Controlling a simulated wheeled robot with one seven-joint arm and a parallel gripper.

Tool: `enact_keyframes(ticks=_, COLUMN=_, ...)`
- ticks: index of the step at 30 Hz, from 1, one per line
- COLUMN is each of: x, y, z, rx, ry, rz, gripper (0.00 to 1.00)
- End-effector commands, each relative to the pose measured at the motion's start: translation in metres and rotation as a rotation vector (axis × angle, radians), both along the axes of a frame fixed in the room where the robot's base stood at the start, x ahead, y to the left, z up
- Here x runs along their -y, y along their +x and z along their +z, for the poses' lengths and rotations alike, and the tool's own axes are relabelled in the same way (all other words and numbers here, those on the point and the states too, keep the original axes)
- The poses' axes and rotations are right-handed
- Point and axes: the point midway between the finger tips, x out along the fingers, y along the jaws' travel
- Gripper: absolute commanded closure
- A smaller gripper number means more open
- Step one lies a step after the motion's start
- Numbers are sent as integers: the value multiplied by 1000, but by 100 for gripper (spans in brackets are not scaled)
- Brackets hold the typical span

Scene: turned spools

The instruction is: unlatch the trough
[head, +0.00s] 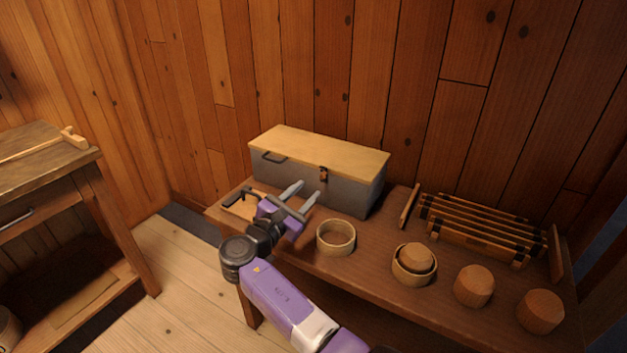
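The trough (340,188) is a long grey box with a closed pale wooden lid (318,150). It stands at the back of the brown bench against the plank wall. A small dark latch (323,173) sits at the middle of its front, just under the lid edge. A dark handle (271,157) is at the front left. My gripper (306,192) is in front of the box, a little left of and below the latch. Its two grey fingers are spread apart with nothing between them. I cannot tell whether a fingertip touches the box.
A pale round ring (336,237) stands close right of my gripper. A bowl (413,267) with a wooden piece inside, two turned blocks (474,286) and a slatted rack (475,229) fill the bench's right. A small tray (238,207) lies left. Another table (40,145) stands far left.

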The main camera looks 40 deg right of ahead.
Motion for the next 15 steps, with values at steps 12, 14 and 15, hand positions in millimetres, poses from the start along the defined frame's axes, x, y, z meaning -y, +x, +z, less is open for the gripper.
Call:
enact_keyframes(ticks=12, x=55, y=20, z=-2, rx=-1, ry=3, rz=0, gripper=63)
enact_keyframes(ticks=14, x=61, y=22, z=-1, rx=0, ry=3, rz=1, gripper=63)
enact_keyframes(ticks=15, x=64, y=23, z=-1, rx=1, ry=3, rz=2, gripper=63)
